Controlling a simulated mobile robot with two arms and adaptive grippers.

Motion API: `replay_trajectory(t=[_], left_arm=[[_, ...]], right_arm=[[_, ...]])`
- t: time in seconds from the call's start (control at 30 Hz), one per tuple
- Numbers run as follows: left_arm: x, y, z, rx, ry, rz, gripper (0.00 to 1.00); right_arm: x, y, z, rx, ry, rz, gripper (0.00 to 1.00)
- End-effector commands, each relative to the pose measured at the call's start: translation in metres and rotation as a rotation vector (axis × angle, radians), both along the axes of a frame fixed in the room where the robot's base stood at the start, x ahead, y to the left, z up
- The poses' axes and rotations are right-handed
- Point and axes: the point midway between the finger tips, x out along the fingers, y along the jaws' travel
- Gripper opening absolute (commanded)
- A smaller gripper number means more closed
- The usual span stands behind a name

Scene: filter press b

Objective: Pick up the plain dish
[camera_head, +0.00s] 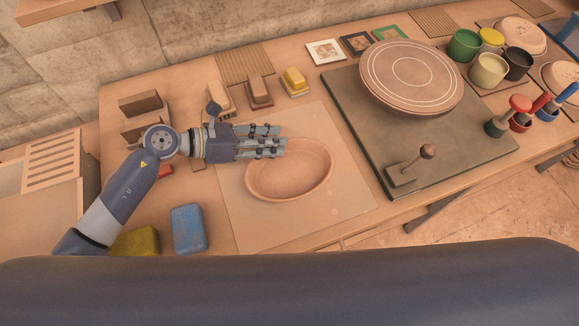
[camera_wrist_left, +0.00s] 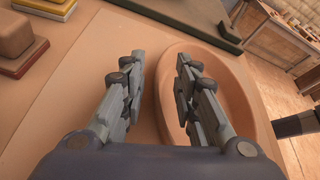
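The plain dish (camera_head: 291,181) is an oval terracotta dish lying on a pale mat (camera_head: 338,212) on the table. My left gripper (camera_head: 284,143) is over the dish's far-left rim, with its fingers pointing right. In the left wrist view the dish (camera_wrist_left: 222,75) lies to the right. My right gripper is not in view.
Stamps and small blocks (camera_head: 258,92) stand behind the dish. A turntable (camera_head: 411,77) on a dark board (camera_head: 440,140) stands to the right, with a knobbed lever. A blue sponge (camera_head: 188,229) and a yellow sponge (camera_head: 136,241) lie at left. Paint cups (camera_head: 489,71) are at far right.

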Motion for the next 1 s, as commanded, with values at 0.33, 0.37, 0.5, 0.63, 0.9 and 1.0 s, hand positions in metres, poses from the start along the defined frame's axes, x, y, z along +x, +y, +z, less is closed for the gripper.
replay_trajectory(t=[0.33, 0.37, 0.5, 0.63, 0.9, 1.0], left_arm=[[0.008, -0.028, -0.010, 0.001, -0.001, 0.001, 0.28], [0.008, -0.028, -0.010, 0.001, -0.001, 0.001, 0.28], [0.008, -0.027, -0.010, 0.001, -0.001, 0.001, 0.28], [0.008, -0.027, -0.010, 0.001, -0.001, 0.001, 0.00], [0.008, -0.027, -0.009, -0.002, -0.001, 0.001, 0.00], [0.008, -0.027, -0.009, -0.002, -0.002, 0.000, 0.00]], right_arm=[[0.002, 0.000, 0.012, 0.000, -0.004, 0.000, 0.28], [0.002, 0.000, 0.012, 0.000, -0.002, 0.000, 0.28], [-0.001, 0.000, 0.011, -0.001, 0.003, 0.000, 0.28], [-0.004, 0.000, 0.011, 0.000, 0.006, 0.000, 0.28], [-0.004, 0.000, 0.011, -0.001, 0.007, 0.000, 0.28], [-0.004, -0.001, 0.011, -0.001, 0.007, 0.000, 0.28]])
